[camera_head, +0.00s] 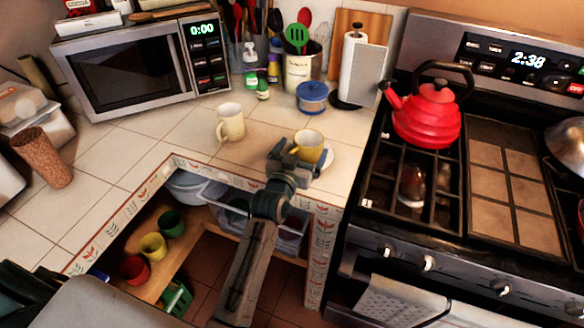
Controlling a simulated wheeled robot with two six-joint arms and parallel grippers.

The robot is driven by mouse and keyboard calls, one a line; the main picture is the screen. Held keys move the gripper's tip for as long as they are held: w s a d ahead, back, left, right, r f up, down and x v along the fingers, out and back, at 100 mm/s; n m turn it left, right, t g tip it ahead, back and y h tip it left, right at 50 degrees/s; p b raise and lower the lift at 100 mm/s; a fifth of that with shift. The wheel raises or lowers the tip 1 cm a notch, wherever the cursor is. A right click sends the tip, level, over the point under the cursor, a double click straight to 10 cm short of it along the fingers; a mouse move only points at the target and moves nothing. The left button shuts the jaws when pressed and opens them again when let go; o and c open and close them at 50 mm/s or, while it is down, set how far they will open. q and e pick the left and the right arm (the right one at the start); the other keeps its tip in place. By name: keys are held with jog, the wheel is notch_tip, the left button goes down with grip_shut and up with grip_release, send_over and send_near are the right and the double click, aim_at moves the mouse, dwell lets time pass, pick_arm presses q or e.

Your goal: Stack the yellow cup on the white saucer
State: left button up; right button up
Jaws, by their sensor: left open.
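The yellow cup (309,148) is upright near the counter's front edge, left of the stove. The white saucer (327,159) shows as a pale rim at the cup's lower right. The cup overlaps the saucer in this view, and its base is hidden, so I cannot tell whether it rests fully on it. My left gripper (292,154) is open at the cup's left and near side, with its jaws close to the cup. I cannot tell whether they touch it. My right gripper is not in view.
A cream mug (230,122) stands left of the cup. A red kettle (426,112) is on the stove at right. Colored cups, including a green one (171,223), sit on a lower shelf.

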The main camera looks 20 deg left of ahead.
pick_arm(q)
jog(key=s+b, duration=0.2)
jog(key=s, duration=0.8)
jog(key=shift+a, duration=0.15)
